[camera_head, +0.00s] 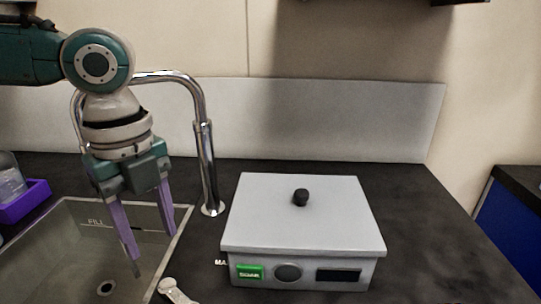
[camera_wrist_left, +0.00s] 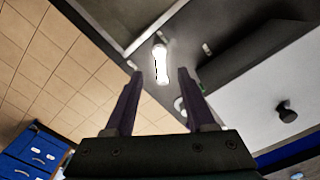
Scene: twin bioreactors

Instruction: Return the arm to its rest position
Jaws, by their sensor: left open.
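My left arm comes in from the left in the head view, with its teal and beige wrist above the sink. My left gripper (camera_head: 152,248) points down over the right part of the sink. Its two purple fingers are apart with nothing between them. The fingers (camera_wrist_left: 160,78) also show spread in the left wrist view. A pale lever-like piece (camera_head: 175,291) lies at the sink's front right edge, below the fingertips and apart from them. My right gripper is in neither view.
The metal sink (camera_head: 60,222) lies under the gripper. A chrome faucet (camera_head: 207,170) rises close behind the hand. A grey box with a black-knobbed lid (camera_head: 335,205) stands on the dark counter to the right. A purple rack (camera_head: 25,201) is at the far left.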

